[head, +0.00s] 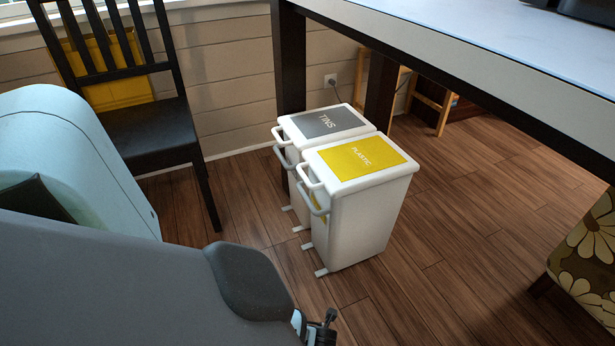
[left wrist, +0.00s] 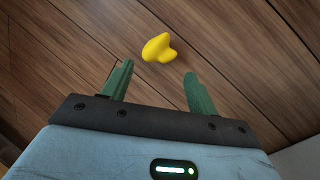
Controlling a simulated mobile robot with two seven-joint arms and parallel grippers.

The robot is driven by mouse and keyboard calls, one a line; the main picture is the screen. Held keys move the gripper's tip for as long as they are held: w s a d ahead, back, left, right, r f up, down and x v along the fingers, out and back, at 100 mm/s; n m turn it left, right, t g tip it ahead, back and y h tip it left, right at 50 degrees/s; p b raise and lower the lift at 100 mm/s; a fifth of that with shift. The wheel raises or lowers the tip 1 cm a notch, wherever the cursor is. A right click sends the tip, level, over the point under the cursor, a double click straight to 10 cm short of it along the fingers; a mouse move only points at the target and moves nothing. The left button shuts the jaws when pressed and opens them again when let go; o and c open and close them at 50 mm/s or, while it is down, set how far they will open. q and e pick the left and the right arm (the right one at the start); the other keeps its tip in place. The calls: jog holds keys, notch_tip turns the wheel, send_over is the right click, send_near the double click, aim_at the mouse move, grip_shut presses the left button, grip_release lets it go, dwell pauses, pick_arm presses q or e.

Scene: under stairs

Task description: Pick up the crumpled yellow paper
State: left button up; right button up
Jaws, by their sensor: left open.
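The crumpled yellow paper (left wrist: 158,48) lies on the wooden floor in the left wrist view. It is a small bright yellow lump. My left gripper (left wrist: 158,82) is open, with its two green fingers apart and nothing between them. The paper shows beyond the fingertips, roughly centred between them and a little toward the left finger. It is apart from both fingers. In the head view the paper is not visible, and the left gripper's fingers are out of sight. My right gripper is in neither view.
Two white bins stand under a table (head: 470,50): one labelled TINS (head: 322,122), one labelled PLASTIC (head: 362,210) with a yellow lid panel. A dark chair (head: 150,130) stands at left. A floral-covered seat (head: 590,255) is at right. The wooden floor (head: 450,230) between is clear.

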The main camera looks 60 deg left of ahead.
pick_arm(q)
jog(key=shift+b+x, duration=0.75)
jog(key=shift+x, duration=0.5)
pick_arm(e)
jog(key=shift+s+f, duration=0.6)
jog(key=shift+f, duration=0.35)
pick_arm(q)
jog(key=shift+a+f+b, duration=0.1)
jog(key=shift+f+b, duration=0.2)
jog(key=shift+f, duration=0.1)
jog(key=b+x, duration=0.3)
jog(key=shift+w+f, duration=0.2)
jog(key=shift+f, duration=0.2)
jog(key=shift+a+f, duration=0.15)
jog(key=shift+f, duration=0.1)
jog(key=c, duration=0.7)
jog(key=shift+c, duration=0.2)
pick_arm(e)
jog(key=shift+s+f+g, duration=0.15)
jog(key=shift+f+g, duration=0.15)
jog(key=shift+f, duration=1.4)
